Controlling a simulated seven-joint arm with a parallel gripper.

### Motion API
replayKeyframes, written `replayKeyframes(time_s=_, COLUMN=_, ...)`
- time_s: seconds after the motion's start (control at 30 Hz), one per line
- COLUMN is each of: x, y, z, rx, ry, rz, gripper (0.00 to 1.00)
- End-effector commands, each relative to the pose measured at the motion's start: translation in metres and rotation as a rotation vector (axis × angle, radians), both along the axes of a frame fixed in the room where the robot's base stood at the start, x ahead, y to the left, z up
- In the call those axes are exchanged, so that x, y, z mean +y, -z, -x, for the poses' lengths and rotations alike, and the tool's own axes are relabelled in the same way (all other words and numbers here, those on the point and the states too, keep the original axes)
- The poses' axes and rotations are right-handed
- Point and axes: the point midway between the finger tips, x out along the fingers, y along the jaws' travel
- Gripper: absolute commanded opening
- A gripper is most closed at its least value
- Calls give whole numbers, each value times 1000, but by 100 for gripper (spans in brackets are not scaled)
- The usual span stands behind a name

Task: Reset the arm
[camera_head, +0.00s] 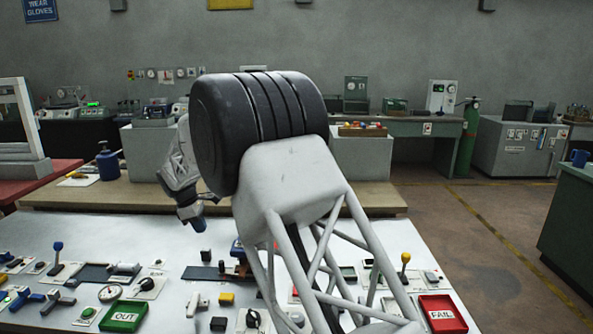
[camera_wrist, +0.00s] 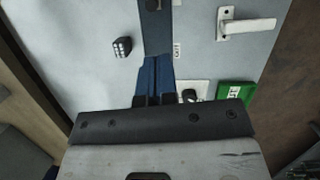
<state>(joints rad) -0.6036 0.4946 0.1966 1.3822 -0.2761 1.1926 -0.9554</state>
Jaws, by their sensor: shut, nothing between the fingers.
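My gripper (camera_head: 197,222) hangs left of my large black arm joint in the head view, pointing down over the white panel table (camera_head: 60,225). In the wrist view my gripper's two blue fingers (camera_wrist: 153,72) lie side by side, shut with nothing between them. They are apart from the panel's fittings as far as I can tell. Beyond the fingertips is a dark strip (camera_wrist: 154,28). My own arm hides the middle of the table in the head view.
A white lever handle (camera_wrist: 245,26) shows in the wrist view.

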Motion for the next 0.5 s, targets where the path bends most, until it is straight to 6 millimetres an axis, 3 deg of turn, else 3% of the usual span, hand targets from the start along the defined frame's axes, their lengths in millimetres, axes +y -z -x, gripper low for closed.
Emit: replayKeyframes(time_s=0.5, x=-136, y=-86, z=45, rx=-70, ry=288, rz=-82, gripper=0)
